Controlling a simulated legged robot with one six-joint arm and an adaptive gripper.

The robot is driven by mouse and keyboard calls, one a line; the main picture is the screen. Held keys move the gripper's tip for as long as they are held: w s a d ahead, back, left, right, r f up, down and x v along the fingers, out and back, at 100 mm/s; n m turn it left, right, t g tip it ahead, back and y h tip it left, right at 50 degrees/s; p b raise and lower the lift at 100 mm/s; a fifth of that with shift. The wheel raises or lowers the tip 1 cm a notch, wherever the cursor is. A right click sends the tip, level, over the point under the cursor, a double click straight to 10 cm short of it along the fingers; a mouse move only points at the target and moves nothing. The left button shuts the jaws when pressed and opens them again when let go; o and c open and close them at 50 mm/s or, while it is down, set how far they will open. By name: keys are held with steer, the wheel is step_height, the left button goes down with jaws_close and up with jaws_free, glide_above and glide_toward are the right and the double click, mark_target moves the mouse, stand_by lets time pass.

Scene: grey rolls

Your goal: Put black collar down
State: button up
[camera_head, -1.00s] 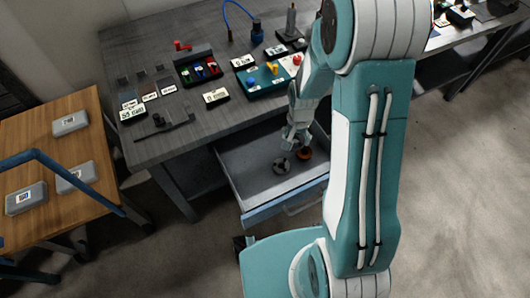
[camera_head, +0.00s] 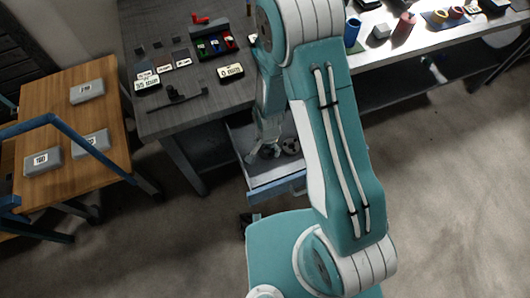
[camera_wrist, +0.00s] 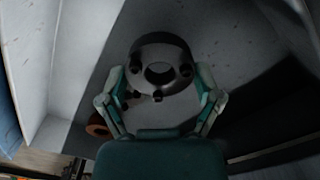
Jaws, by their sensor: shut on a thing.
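My gripper (camera_wrist: 160,86) is shut on the black collar (camera_wrist: 160,48), a dark grey ring with a centre hole and several small round holes, held between both fingers in the wrist view. In the head view my gripper (camera_head: 263,150) is low inside the open drawer (camera_head: 277,189) under the workbench, with the collar (camera_head: 270,153) at its tips. I cannot tell whether the collar touches the drawer floor. A second ring-shaped roll (camera_head: 291,147) lies just right of it; in the wrist view an orange-brown roll (camera_wrist: 97,126) shows at lower left, partly hidden by the finger.
The drawer's pale side wall (camera_wrist: 50,75) is close on the left in the wrist view. The workbench (camera_head: 190,120) overhangs the drawer's back. A wooden table (camera_head: 60,190) with grey boxes stands at left. Open floor lies to the right.

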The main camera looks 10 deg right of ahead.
mark_target(264, 154)
steer(key=f, duration=0.3)
steer(key=shift+s+a+f, duration=0.1)
steer(key=shift+a+f, duration=0.15)
steer(key=shift+a, duration=0.15)
steer(key=shift+a+f, duration=0.15)
steer(key=shift+a, duration=0.1)
steer(key=shift+d, duration=0.1)
steer(key=o, duration=1.1)
steer(key=shift+d, duration=0.15)
step_height(264, 154, up, 12)
